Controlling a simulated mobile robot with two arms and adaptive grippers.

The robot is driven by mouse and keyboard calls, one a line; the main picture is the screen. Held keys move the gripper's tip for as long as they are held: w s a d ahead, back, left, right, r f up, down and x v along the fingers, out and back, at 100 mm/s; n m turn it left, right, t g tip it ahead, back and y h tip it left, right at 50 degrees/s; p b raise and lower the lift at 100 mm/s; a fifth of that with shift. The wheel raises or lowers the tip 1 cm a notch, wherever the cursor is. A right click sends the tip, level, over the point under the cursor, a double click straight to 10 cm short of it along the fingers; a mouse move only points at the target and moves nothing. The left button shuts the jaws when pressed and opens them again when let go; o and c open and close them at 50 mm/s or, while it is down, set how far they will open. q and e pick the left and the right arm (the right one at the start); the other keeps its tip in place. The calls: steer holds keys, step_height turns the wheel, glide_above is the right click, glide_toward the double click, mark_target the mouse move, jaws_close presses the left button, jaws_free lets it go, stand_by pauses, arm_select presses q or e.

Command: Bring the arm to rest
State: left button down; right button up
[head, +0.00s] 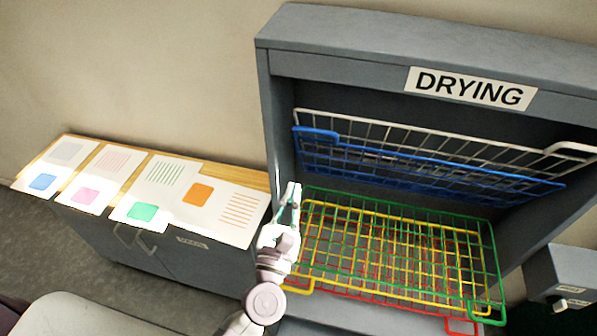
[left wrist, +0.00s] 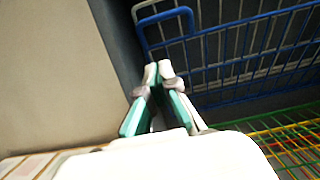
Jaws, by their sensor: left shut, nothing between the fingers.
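My left gripper (head: 291,194) is shut and empty, in front of the left side of the grey drying cabinet (head: 267,105). In the left wrist view my gripper (left wrist: 158,70) points toward the blue wire rack (left wrist: 232,62), with its fingertips together. The blue rack (head: 420,172) and a white rack (head: 440,147) are tilted up inside the cabinet. Green (head: 490,236), yellow (head: 305,268) and red (head: 400,302) racks lie lower, one over another, just right of my left gripper. My right gripper is not in view.
A low grey cabinet with a wooden top (head: 255,178) stands at the left. Several printed sheets (head: 165,171) lie on it, some overhanging its front edge. A grey box (head: 570,272) with a knob is at the lower right. A light rounded surface (head: 70,318) shows at the lower left.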

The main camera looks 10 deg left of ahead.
arm_select(q)
steer(key=shift+v, duration=0.9)
steer(key=s+d+f+m+g+h, duration=0.3)
steer(key=m+g+h, duration=0.15)
steer(key=m, duration=0.85)
steer(key=s+d+f+m+g+h, duration=0.3)
steer(key=m+g, duration=0.2)
steer(key=m, duration=0.8)
steer(key=s+a+f+m+g+y, duration=0.4)
steer(key=s+a+m, duration=0.2)
steer(key=a, duration=0.2)
steer(key=s+a+f+m+g+y, duration=0.3)
steer(key=s+a+f+m+g, duration=0.15)
steer(key=s+a+m, duration=0.2)
step_height(320, 180, down, 30)
steer(key=s+b, duration=0.1)
steer(key=b, duration=0.3)
steer(key=s+a+f+g+b, duration=0.1)
steer(key=s+a+f+b, duration=0.2)
steer(key=s+f, duration=1.3)
step_height(320, 180, down, 3)
steer(key=shift+s+g+b, duration=0.3)
steer(key=shift+s+g, duration=0.1)
